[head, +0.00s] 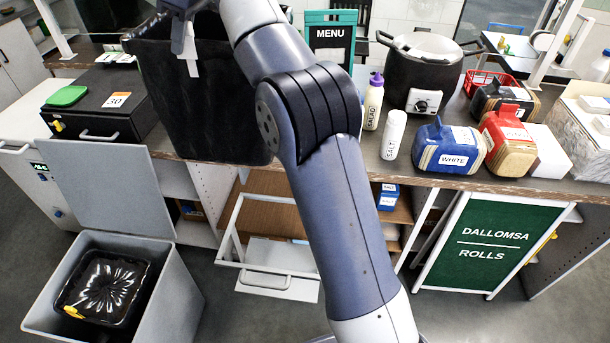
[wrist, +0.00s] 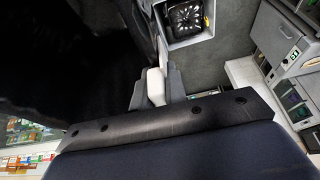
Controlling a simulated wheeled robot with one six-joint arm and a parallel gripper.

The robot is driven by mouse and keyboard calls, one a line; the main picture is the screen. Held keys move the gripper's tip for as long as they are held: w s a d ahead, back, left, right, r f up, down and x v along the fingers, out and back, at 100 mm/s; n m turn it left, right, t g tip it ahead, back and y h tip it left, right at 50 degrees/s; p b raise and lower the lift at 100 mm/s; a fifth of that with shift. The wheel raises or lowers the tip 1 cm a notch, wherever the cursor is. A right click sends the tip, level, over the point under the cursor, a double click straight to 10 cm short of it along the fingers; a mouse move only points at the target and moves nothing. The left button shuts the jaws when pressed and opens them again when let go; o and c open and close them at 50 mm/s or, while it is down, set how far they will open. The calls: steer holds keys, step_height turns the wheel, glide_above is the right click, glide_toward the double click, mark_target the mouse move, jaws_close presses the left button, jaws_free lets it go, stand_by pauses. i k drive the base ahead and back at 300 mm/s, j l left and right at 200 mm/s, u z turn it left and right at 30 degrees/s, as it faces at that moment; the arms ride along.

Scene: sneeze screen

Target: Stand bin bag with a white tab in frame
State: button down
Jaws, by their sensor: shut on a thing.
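The black bin bag (head: 225,110) with a white tab (head: 191,66) hangs upright from my gripper (head: 184,38) in front of the counter. My gripper is shut on it at the top, by the tab. In the wrist view the bag (wrist: 55,60) fills the upper left as a dark mass, and the white tab (wrist: 155,86) sits between the fingers (wrist: 156,92). A white frame (head: 237,240) stands low under the counter, right of and below the bag. My arm hides part of its right side.
A grey bin (head: 172,300) with an upright lid holds another black bag (head: 108,285) with a yellow tab. The counter bears a black case (head: 105,98), bottles, a black cooker (head: 425,75) and loaf-shaped packs. A green sign (head: 492,245) stands at right.

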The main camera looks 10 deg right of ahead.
mark_target(277, 258)
steer(key=k+l, duration=0.2)
steer(key=k, duration=0.2)
steer(key=k+l, duration=0.25)
steer(key=k, duration=0.15)
